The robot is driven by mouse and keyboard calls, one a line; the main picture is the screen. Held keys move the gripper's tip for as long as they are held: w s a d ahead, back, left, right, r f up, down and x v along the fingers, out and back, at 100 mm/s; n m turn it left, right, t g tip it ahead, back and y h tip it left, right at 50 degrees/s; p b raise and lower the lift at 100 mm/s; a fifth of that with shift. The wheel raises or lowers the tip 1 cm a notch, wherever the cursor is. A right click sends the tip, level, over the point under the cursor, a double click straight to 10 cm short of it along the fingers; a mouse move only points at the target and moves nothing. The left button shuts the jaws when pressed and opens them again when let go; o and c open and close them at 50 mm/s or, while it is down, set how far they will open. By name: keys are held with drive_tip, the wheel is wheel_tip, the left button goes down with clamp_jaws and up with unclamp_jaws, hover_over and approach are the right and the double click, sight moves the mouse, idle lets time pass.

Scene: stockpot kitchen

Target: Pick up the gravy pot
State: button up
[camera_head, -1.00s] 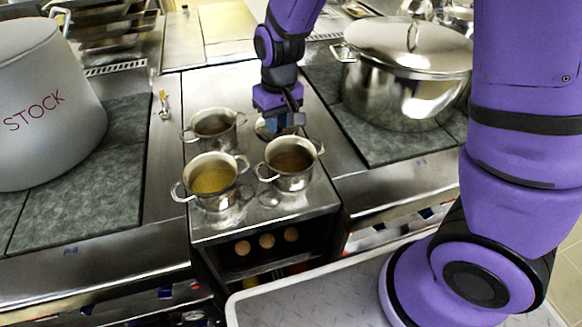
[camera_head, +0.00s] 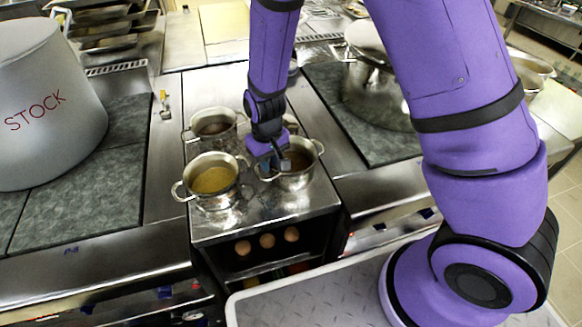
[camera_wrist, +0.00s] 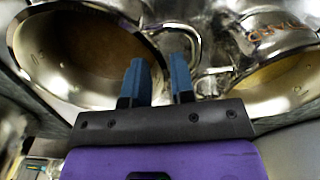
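The back left pot (camera_head: 213,135) also holds brownish liquid, so I cannot be sure which is the gravy pot. The front left pot (camera_head: 215,195) holds yellowish liquid; part of it shows at right in the wrist view (camera_wrist: 275,100). My gripper (camera_head: 270,168) is at the front right pot's left handle. Its blue fingers (camera_wrist: 158,75) are apart, with the looped handle (camera_wrist: 185,35) just beyond them.
A big grey pot marked STOCK (camera_head: 45,110) stands on the left hob. A large lidded steel pot (camera_head: 375,95) stands on the right hob, partly behind my arm. Several eggs (camera_head: 267,241) sit on a shelf below the counter. The neighbouring pots leave little room around my gripper.

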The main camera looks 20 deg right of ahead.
drive_tip(key=shift+d+f, duration=0.15)
drive_tip(key=shift+f, duration=2)
clamp_jaws()
drive_tip(key=shift+r, duration=0.15)
